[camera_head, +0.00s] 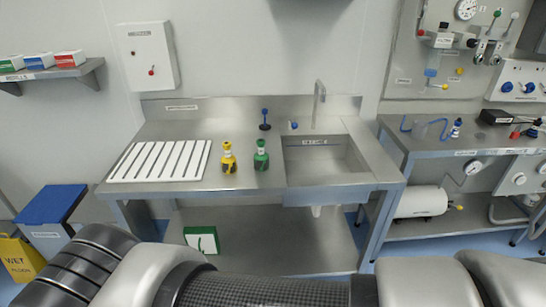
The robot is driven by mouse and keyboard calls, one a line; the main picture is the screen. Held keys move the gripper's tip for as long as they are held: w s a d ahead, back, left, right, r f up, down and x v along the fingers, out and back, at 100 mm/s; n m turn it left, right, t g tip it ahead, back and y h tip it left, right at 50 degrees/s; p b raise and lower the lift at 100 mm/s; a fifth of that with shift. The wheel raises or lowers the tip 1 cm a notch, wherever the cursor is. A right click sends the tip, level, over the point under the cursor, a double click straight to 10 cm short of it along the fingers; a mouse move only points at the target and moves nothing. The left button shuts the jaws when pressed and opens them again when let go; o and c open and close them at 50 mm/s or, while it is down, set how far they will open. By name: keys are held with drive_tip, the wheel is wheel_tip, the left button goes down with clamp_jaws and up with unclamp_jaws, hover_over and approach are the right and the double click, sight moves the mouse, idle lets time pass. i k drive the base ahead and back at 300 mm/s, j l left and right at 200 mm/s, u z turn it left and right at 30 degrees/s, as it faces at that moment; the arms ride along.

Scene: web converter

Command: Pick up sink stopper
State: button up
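An upright piece with a blue top, thin stem and dark round base (265,120) stands at the back of the steel counter, left of the sink; it looks like the sink stopper, though it is small in view. The sink basin (325,160) is set into the counter's right part, with a tall faucet (318,98) behind it. A small blue part (294,125) sits at the basin's back left corner; I cannot tell what it is. My arm links cross the bottom of the view. My gripper is not in view.
A yellow bottle (228,158) and a green bottle (261,156) stand near the counter's front edge. A white slatted rack (160,160) lies on the left. Bare steel lies between bottles and blue-topped piece. Another bench (470,142) stands at right.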

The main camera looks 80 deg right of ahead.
sight(265, 127)
drive_tip(key=z, duration=2.3)
